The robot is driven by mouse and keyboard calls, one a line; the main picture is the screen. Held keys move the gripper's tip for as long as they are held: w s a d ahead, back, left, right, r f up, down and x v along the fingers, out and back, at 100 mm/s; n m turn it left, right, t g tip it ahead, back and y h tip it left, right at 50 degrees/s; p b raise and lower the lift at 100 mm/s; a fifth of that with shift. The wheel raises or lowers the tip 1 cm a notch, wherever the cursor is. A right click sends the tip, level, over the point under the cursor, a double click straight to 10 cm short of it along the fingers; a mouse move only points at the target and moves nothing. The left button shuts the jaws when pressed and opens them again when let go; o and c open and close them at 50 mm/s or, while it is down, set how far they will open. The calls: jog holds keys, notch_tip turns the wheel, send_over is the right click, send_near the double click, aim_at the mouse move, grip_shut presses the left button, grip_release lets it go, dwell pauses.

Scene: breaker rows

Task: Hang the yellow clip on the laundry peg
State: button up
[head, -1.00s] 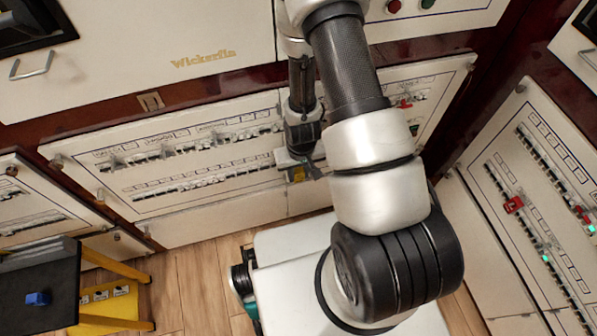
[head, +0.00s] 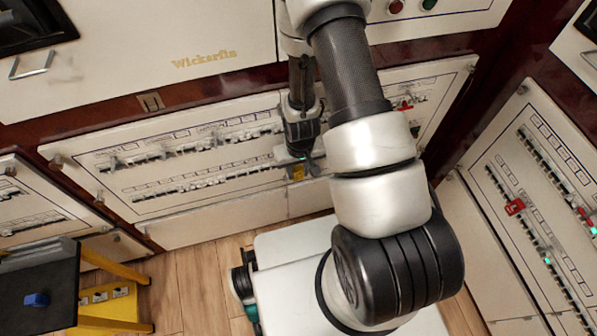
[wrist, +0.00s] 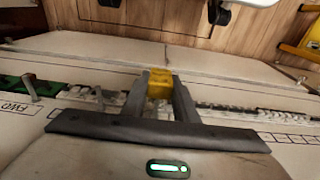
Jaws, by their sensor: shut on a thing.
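My gripper (head: 299,172) is shut on the yellow clip (head: 298,174), in front of the right half of the middle breaker panel (head: 225,165). In the wrist view the yellow block of the clip (wrist: 159,86) sits between the two fingertips (wrist: 160,92). The labels are too small or blurred to read, so I cannot tell which peg is the laundry one. My arm hides part of the panel.
A red clip (head: 405,106) is on the panel at the right, behind my arm. The right-hand panel (head: 540,180) carries another red clip (head: 515,206). A blue object (head: 37,299) lies on a black-topped yellow stool (head: 60,280) at lower left. Wooden floor (head: 195,285) lies between.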

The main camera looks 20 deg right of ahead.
jog(key=shift+w, duration=0.25)
jog(key=shift+w, duration=0.3)
jog(key=shift+w, duration=0.5)
jog(key=shift+s, duration=0.15)
jog(key=shift+s, duration=1.2)
jog(key=shift+b, duration=0.5)
dwell(0.7)
jog(key=shift+w, duration=0.2)
jog(key=shift+w, duration=0.3)
jog(key=shift+w, duration=0.3)
